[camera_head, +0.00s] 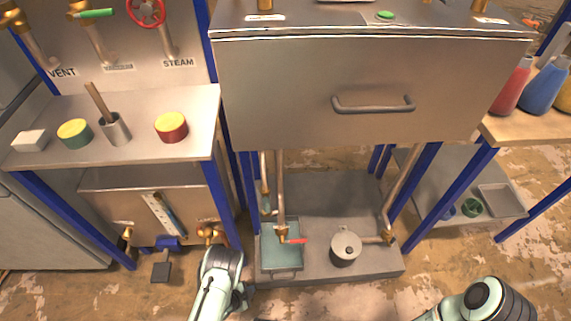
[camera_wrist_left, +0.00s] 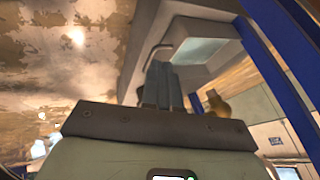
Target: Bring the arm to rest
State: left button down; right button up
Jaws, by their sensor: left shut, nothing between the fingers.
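My left arm (camera_head: 216,285) comes up from the bottom edge of the head view, left of the chamber's lower shelf. My left gripper (camera_wrist_left: 163,85) shows in the left wrist view with its grey fingers together and nothing between them. It points toward a grey platform with a teal panel and touches nothing that I can make out. In the head view its fingers are hard to make out. My right arm (camera_head: 483,300) shows at the bottom right, but its gripper is out of the picture.
The steel chamber (camera_head: 300,95) with its handle (camera_head: 372,104) stands ahead. Below are a teal tray (camera_head: 281,250), a grey pot (camera_head: 345,248) and pipes. A side bench (camera_head: 200,110) holds tins and a cup. Blue posts (camera_head: 222,190) stand close by. Bare floor (camera_head: 330,300) is in front.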

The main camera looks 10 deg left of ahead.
pick_arm(q)
jog(key=s+d+r+n+g+p, duration=0.2)
jog(key=s+r+n+p, duration=0.4)
jog(key=r, duration=0.5)
jog(key=s+d+r+n+g+p, duration=0.3)
jog(key=s+r+n+p, duration=0.2)
jog(key=r, duration=0.7)
jog(key=s+d+r+n+g+p, duration=0.2)
jog(key=s+r+n+p, duration=0.4)
jog(key=r, duration=0.5)
jog(key=shift+s+d+r+n+g+h+p, duration=0.35)
jog(key=shift+s+d+p, duration=0.45)
jog(key=shift+s+p, duration=0.45)
pick_arm(e)
jog(key=s+a+r+g, duration=0.1)
jog(key=s+r, duration=0.2)
jog(key=r, duration=0.3)
jog(key=s+a+r+g+y, duration=0.1)
jog(key=s+a+r, duration=0.1)
jog(key=r, duration=0.5)
jog(key=s+a+r+g, duration=0.1)
jog(key=s+r, duration=0.2)
jog(key=r, duration=0.3)
jog(key=shift+s+a+r+n+g, duration=0.2)
jog(key=shift+s+r+n+g, duration=0.1)
jog(key=shift+s+r+n, duration=0.1)
pick_arm(q)
jog(key=shift+f, duration=0.1)
